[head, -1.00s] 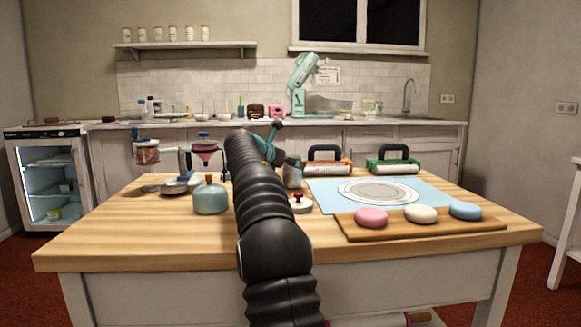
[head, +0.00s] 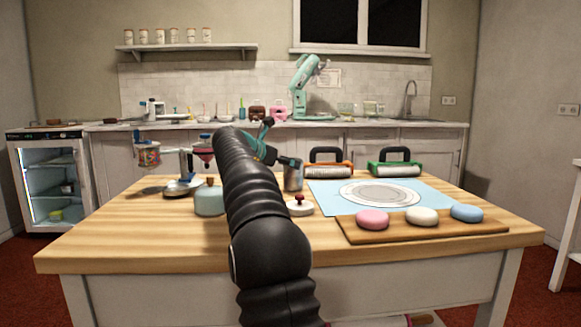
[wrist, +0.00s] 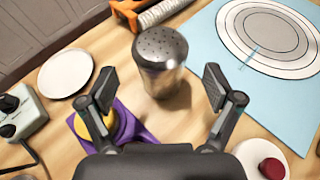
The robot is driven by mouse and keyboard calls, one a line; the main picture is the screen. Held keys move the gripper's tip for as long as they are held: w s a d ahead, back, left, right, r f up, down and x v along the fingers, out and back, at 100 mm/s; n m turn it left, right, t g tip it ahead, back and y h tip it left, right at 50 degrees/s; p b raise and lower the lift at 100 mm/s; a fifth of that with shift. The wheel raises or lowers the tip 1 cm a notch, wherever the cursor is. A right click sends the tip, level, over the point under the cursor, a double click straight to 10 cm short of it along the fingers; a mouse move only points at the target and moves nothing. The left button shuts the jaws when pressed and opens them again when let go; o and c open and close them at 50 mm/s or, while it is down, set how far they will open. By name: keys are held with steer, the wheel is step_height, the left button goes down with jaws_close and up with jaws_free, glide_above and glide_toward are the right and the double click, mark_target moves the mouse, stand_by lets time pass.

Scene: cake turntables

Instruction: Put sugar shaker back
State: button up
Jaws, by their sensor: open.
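A blue mat (head: 325,203) with a round pattern lies right of the shaker. Rollers with orange (head: 331,164) and green (head: 394,162) frames stand behind it. A wooden board (head: 445,226) holds coloured discs. A white plate (wrist: 66,73) and a purple item (wrist: 125,125) lie left of the shaker.

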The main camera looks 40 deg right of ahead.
steer(key=v, duration=0.7)
steer(key=shift+a, duration=0.3)
